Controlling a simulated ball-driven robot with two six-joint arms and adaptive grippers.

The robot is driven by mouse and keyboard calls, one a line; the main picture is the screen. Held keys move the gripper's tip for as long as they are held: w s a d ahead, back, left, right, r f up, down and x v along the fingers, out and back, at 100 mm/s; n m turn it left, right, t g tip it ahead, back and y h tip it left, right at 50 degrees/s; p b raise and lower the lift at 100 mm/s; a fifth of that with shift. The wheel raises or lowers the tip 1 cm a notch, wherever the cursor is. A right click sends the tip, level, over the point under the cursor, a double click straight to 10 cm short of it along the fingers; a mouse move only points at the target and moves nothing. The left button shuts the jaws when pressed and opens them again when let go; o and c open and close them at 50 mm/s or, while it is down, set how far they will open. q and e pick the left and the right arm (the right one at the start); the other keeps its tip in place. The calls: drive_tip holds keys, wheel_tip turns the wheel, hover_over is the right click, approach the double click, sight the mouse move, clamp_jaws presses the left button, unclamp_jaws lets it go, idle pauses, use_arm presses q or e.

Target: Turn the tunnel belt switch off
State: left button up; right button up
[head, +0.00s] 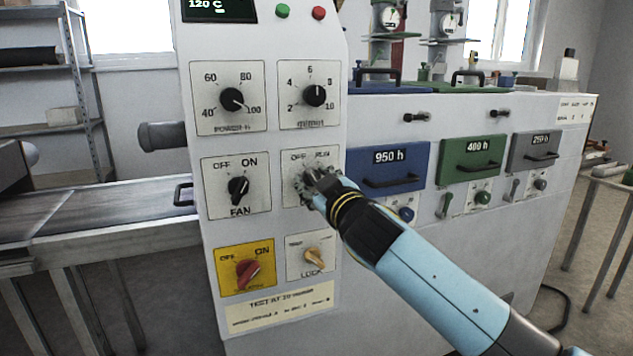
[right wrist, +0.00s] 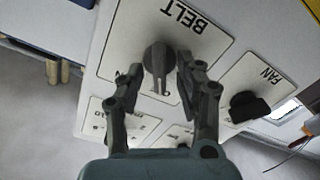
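The belt switch plate (head: 291,197), marked OFF and RUN, is on the grey control panel in the head view; its knob is hidden there behind my right gripper (head: 317,184). In the right wrist view, the plate reads BELT upside down, and its dark round knob (right wrist: 157,58) shows between the two fingers of my right gripper (right wrist: 158,75). The fingers are apart, one on each side of the knob, with a gap at least on the left side. The knob's pointer points down in that view; the label it meets is mostly hidden. My left gripper is out of view.
The fan switch (head: 238,190) is left of the belt switch. A red main knob on a yellow plate (head: 231,283) and a lock switch (head: 313,254) are below. Two dials are above. Coloured drawers (head: 389,160) are to the right, and a conveyor (head: 95,207) to the left.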

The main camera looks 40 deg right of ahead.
drive_tip(key=v, duration=1.2)
